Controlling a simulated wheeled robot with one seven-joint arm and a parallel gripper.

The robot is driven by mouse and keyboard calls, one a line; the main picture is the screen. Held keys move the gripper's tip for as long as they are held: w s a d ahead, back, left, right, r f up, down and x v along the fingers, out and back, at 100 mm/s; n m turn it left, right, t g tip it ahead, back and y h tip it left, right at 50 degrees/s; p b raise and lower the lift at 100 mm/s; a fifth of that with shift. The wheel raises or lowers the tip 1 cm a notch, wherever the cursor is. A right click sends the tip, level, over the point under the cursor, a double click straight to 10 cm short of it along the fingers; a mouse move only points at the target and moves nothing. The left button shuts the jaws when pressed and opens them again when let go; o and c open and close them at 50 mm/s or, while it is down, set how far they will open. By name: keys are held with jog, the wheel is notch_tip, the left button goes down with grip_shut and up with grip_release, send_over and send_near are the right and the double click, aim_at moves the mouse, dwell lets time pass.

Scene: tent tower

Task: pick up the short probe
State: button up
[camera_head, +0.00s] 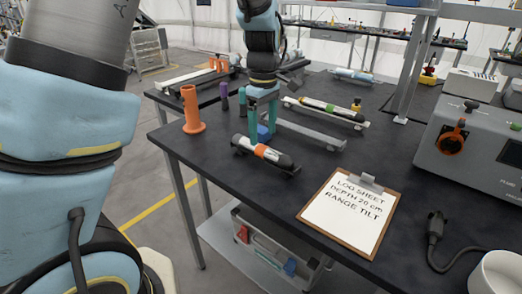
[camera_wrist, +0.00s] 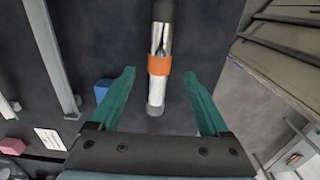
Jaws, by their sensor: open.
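A short probe (camera_head: 244,145), dark at one end with an orange band and a silver section, lies near the left front edge of the dark table. In the wrist view the probe (camera_wrist: 159,36) runs up from between my fingers, its orange band just above the fingertips' level. My gripper (camera_head: 262,118) is open and points down behind the probe in the head view. Its teal fingers (camera_wrist: 160,78) show to either side of the probe with gaps. I cannot tell how high they are above it.
A blue block (camera_head: 263,132) stands beside my fingers. A bare grey rail (camera_head: 305,130) and a longer probe (camera_head: 332,109) on a white rail lie behind. An orange tube (camera_head: 191,113) stands left; a clipboard (camera_head: 352,212) lies right. Bare table lies between probe and clipboard.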

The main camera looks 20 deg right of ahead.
aim_at(261, 145)
jog(key=shift+w+a+f+p, duration=0.15)
jog(key=shift+f+p, duration=0.3)
jog(key=shift+f, duration=0.9)
jog(key=shift+w+f+p, duration=0.15)
jog(key=shift+f+p, duration=0.25)
jog(key=shift+f, duration=0.95)
grip_shut()
jog(key=shift+r, duration=0.1)
